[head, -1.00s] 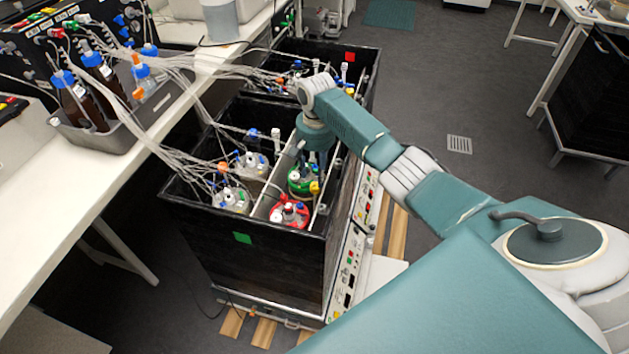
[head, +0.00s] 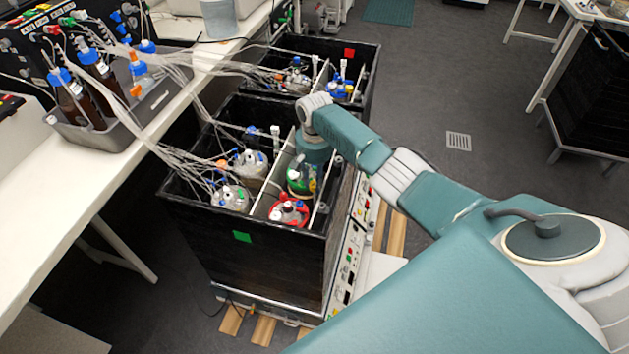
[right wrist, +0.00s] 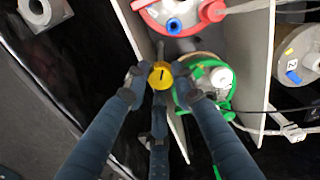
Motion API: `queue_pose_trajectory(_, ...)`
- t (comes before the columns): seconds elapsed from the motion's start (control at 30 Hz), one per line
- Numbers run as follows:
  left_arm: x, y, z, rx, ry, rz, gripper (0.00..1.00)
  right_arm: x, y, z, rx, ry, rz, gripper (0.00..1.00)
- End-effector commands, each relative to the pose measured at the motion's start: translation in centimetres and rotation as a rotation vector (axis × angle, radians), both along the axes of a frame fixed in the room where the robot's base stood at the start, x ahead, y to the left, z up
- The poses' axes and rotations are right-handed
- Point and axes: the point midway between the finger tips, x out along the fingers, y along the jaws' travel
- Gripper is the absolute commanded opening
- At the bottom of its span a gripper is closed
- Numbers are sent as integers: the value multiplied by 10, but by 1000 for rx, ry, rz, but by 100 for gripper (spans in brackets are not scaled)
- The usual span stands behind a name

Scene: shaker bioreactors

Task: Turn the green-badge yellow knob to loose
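The yellow knob (right wrist: 161,75) shows a dark slot mark in the right wrist view. It sits beside the green-capped bottle (right wrist: 205,85), inside the shaker box with the green badge (head: 242,237). My right gripper (right wrist: 160,78) has its fingers around the knob, one at each side and one below. The fingertips look very close to it; I cannot tell whether they press on it. In the head view, my right gripper (head: 312,165) points down into the box and partly hides the green-capped bottle. My left gripper is not in view.
A red-capped bottle (head: 289,212) stands close to the knob, and a divider (right wrist: 257,70) runs beside the bottles. Another box with a red badge (head: 349,53) stands behind. Tubes (head: 192,120) hang from the bench at left.

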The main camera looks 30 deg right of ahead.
Motion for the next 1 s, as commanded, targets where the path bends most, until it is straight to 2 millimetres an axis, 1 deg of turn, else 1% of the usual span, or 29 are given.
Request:
queue_pose_trajectory(0.23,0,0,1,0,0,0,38,-1,2,0,5,4,27,0)
queue_pose_trajectory(0.47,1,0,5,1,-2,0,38,-1,3,0,7,4,140,0)
queue_pose_trajectory(1.0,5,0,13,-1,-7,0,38,-3,1,-1,8,6,631,0)
